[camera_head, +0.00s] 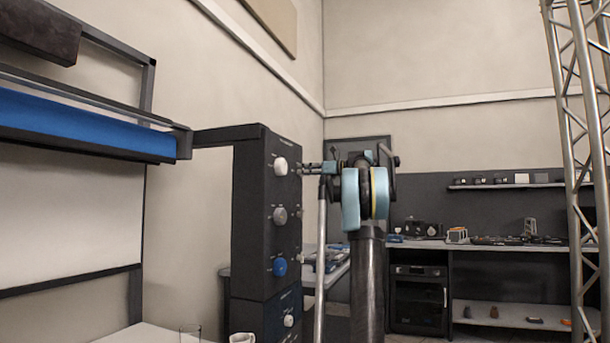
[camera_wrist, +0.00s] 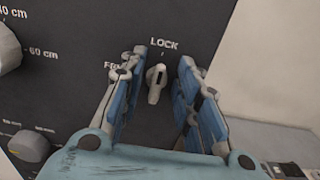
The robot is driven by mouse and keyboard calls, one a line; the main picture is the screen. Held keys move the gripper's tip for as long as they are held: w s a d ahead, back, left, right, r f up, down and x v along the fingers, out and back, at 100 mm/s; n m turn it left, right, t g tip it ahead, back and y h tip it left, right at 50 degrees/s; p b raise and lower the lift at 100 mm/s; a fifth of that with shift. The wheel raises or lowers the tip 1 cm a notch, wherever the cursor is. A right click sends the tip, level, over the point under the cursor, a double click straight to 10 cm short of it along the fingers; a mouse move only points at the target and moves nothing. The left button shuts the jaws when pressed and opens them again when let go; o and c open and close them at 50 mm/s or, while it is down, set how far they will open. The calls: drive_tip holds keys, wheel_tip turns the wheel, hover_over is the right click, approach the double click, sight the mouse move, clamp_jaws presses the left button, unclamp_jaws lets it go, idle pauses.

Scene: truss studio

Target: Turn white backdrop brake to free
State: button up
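In the wrist view, a small pale lever knob (camera_wrist: 156,84) sits on a dark panel, below the word LOCK. It stands nearly upright with a slight tilt, its upper end towards LOCK. A second label to its upper left begins with F and is partly hidden by the left finger. My gripper (camera_wrist: 160,80) is open, one blue-padded finger on each side of the knob, with visible gaps. In the head view, my gripper (camera_head: 312,168) is at the right side of the dark control box (camera_head: 250,220); the knob is not clearly visible there.
The box front carries a white knob (camera_head: 280,165), a grey knob (camera_head: 279,215) and a blue knob (camera_head: 279,267). A large pale dial (camera_wrist: 8,48) and a grey dial (camera_wrist: 30,146) lie left of my fingers. A metal truss (camera_head: 585,150) stands at the right.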

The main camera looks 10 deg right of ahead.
clamp_jaws()
drive_tip(key=shift+n, duration=0.4)
drive_tip(key=n, duration=0.5)
drive_tip(key=f+n, duration=0.1)
drive_tip(key=n, duration=0.5)
drive_tip(key=s+n, duration=0.1)
drive_tip(key=n, duration=0.5)
drive_tip(key=shift+a+f, duration=0.15)
drive_tip(key=shift+a, duration=0.15)
drive_tip(key=shift+f, duration=0.1)
idle(0.4)
